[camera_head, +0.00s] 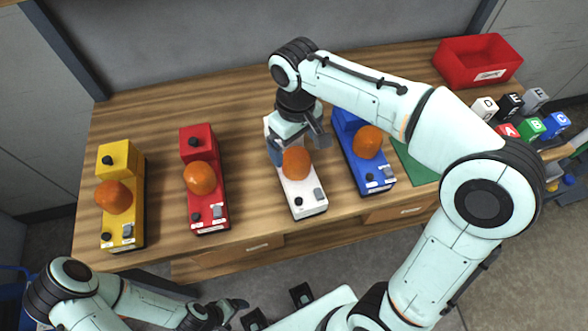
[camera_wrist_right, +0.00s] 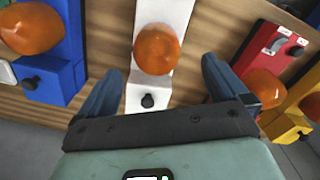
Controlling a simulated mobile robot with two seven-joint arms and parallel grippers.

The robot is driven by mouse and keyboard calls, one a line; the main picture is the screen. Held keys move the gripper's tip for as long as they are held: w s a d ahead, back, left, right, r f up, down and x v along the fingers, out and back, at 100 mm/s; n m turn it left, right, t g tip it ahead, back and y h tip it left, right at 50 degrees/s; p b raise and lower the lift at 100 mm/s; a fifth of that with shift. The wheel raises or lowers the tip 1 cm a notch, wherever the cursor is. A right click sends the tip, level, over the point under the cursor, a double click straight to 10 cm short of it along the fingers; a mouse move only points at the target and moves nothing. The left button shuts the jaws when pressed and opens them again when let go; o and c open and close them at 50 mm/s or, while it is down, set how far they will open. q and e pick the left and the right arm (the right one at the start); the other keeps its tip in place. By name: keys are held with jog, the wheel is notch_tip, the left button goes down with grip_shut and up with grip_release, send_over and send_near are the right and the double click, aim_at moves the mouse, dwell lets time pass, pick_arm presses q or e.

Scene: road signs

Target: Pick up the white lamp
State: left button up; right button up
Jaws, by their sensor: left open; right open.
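The white lamp (camera_head: 306,200), a white base with an orange dome, stands on the wooden table between the red lamp and the blue lamp. My right gripper (camera_head: 297,138) is over the far end of the white lamp and hides part of it. In the right wrist view the white lamp (camera_wrist_right: 168,22) lies ahead of my open right gripper (camera_wrist_right: 163,85), with its near end between the fingers. I cannot tell whether they touch it. My left gripper (camera_head: 232,308) is open and empty, low in front of the table.
A yellow lamp (camera_head: 117,160) and a red lamp (camera_head: 205,155) stand to the left, a blue lamp (camera_head: 352,128) close on the right. A green mat (camera_head: 413,165), lettered blocks (camera_head: 530,127) and a red bin (camera_head: 453,66) are further right. Wood shows bare between the lamps.

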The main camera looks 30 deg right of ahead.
aim_at(294, 152)
jog(key=f, duration=0.5)
jog(key=w+f, duration=0.1)
jog(key=f, duration=0.2)
jog(key=shift+d+b, duration=0.1)
jog(key=shift+b, duration=0.2)
jog(key=shift+w, duration=0.1)
grip_shut()
